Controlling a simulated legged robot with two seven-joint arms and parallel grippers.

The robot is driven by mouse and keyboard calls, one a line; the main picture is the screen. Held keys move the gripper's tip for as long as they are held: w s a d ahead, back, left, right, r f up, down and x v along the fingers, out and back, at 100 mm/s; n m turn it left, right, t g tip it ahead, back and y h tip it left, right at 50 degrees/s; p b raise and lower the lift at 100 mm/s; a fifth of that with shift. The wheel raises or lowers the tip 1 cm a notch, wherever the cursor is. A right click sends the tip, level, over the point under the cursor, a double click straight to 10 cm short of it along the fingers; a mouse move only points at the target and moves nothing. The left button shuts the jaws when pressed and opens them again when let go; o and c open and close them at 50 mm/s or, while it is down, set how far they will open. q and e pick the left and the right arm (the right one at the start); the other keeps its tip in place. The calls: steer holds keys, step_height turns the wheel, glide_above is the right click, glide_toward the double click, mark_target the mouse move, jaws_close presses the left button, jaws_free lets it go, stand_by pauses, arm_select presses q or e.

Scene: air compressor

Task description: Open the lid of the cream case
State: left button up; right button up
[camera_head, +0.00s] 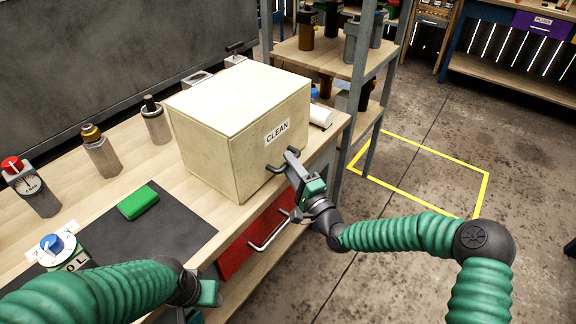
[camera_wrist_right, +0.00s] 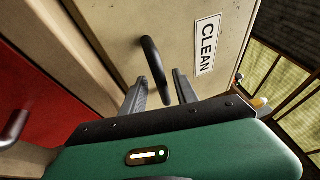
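The cream case (camera_head: 215,150) is a closed box labelled CLEAN, standing on the wooden workbench with its lid down. Its dark curved handle (camera_wrist_right: 151,58) is on the labelled front face, near the lower part. My right gripper (camera_head: 283,162) is at this front face. In the right wrist view its fingers (camera_wrist_right: 158,82) are apart, with the handle between them and a gap showing on each side.
A green block (camera_head: 139,203) lies on a dark mat (camera_head: 175,232). A red drawer (camera_head: 245,248) is under the bench. A metal shelf (camera_head: 325,55) stands behind right; the floor at right is open.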

steer(key=shift+w+r, duration=0.1)
steer(key=shift+w, duration=0.3)
steer(key=shift+a, duration=0.15)
jaws_close()
steer(key=shift+s+f, duration=0.1)
steer(key=shift+f, duration=0.15)
stand_by(0.8)
